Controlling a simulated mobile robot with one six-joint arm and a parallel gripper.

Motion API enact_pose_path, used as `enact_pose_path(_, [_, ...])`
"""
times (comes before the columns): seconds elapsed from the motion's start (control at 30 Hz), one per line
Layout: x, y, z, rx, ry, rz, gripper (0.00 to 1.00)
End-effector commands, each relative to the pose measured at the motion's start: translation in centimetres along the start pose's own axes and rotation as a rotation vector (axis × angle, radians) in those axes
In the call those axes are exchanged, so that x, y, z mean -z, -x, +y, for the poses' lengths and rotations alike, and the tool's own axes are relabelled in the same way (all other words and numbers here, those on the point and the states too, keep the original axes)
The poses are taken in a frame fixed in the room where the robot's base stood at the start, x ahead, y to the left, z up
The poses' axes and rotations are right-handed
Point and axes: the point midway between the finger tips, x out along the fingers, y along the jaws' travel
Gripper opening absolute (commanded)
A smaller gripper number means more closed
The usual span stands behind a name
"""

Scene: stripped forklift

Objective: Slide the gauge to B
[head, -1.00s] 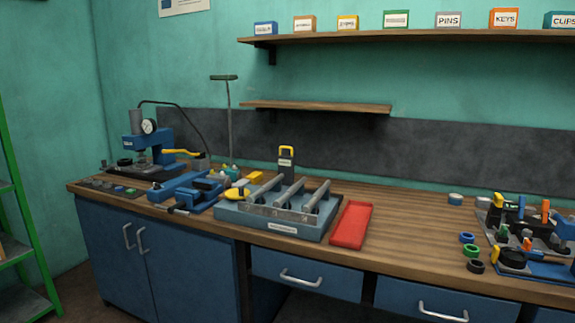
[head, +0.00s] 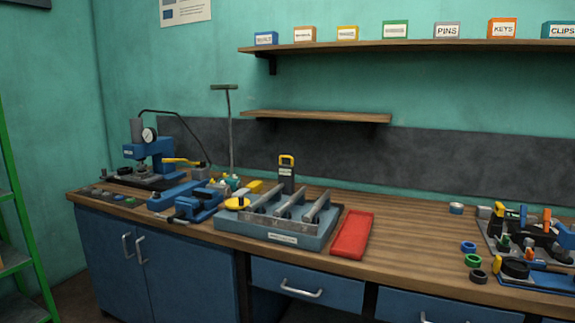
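No letter B can be read, so I cannot tell for sure which part is the gauge. A dark block with a yellow handle and a pale label (head: 286,172) stands upright at the back of a grey-blue fixture (head: 283,238). The fixture carries several slanted grey rods and a clear front plate, and has a white label. A round dial gauge (head: 149,135) sits on the blue press (head: 160,150) at the far left of the bench. My gripper is not in view.
The wooden bench (head: 400,240) has free room right of the red tray (head: 352,235). A blue vise (head: 190,202) lies left of the fixture. Rings (head: 473,260) and a tool rack (head: 525,240) are at the right. Shelves (head: 315,116) hang above.

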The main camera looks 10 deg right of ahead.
Motion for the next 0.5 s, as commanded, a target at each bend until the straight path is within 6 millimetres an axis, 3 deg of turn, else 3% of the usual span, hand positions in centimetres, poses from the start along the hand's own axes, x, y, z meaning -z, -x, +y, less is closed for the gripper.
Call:
enact_pose_path(0.4, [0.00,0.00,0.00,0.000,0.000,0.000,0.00])
enact_pose_path(0.5, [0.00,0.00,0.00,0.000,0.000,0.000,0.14])
